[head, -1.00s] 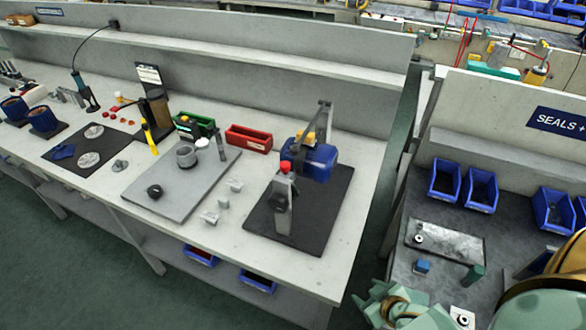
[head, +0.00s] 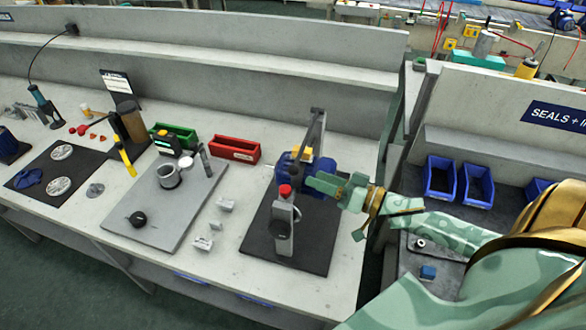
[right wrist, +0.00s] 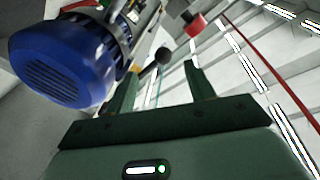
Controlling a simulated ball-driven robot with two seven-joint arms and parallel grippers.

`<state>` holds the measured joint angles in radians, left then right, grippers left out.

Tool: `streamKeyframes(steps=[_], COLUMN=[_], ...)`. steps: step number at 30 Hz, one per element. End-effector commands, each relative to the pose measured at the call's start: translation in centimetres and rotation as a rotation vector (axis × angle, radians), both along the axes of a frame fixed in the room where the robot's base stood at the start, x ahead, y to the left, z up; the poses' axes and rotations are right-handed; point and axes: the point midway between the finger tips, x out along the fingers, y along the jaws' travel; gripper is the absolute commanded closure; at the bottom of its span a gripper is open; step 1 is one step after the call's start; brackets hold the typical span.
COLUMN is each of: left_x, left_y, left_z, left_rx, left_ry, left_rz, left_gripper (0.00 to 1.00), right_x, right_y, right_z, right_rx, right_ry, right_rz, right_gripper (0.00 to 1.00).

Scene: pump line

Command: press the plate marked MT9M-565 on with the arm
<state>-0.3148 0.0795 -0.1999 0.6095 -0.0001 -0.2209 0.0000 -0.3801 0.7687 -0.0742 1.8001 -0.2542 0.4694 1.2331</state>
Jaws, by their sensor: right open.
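A small press stands on a black mat (head: 262,237), with a grey upright (head: 284,235), a red knob (head: 285,191) and a raised dark arm (head: 316,128). A blue motor (head: 286,165) sits behind the upright, partly hidden by my right gripper (head: 316,182); the motor also shows at upper left in the right wrist view (right wrist: 62,65). The plate's marking MT9M-565 is not readable. My right gripper is open beside the motor. In the right wrist view, a black ball knob (right wrist: 163,56) appears between and beyond its fingers, apart from them. My left gripper is out of view.
Left of the mat are small grey blocks (head: 203,243) and a grey board (head: 165,232) with a ring-shaped part (head: 168,177). Green (head: 175,135) and red (head: 234,150) bins stand behind. Blue bins (head: 440,178) are on the right bench.

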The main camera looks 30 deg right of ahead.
Motion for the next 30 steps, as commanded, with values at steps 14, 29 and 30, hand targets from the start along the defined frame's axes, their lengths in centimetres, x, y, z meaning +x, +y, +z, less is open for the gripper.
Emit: streamKeyframes(steps=[14,29,30], left_x=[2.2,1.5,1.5], left_y=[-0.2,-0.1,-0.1], left_z=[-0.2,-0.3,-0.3], left_rx=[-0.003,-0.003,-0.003], left_ry=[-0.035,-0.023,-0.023], left_rz=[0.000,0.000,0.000], left_gripper=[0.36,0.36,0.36], right_x=[6.5,6.6,6.7], right_y=[3.6,3.7,3.7], right_z=[-0.1,-0.1,-0.1], right_rx=[-0.002,-0.002,-0.002], right_ry=[0.002,0.002,0.001], right_rz=[-0.002,-0.002,-0.003], right_gripper=[0.46,1.00,1.00])
